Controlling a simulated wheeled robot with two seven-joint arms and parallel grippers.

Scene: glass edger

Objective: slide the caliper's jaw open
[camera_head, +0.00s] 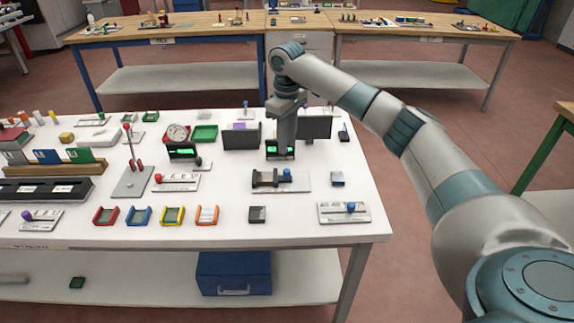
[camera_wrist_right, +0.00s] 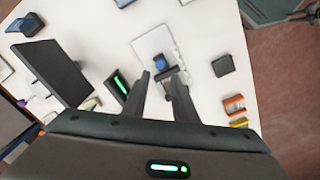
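The caliper (camera_head: 268,181) lies on the white table in the head view, a pale plate with dark jaw pieces and a blue knob (camera_head: 287,174) on its right part. In the wrist view its plate (camera_wrist_right: 165,41) and blue knob (camera_wrist_right: 158,61) show just beyond my fingertips. My right gripper (camera_head: 284,146) points down behind the caliper in the head view, above the table. In the wrist view the right gripper (camera_wrist_right: 160,77) has its two dark fingers apart, with nothing visibly held. Part of the caliper is hidden behind one finger. My left gripper is not in view.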

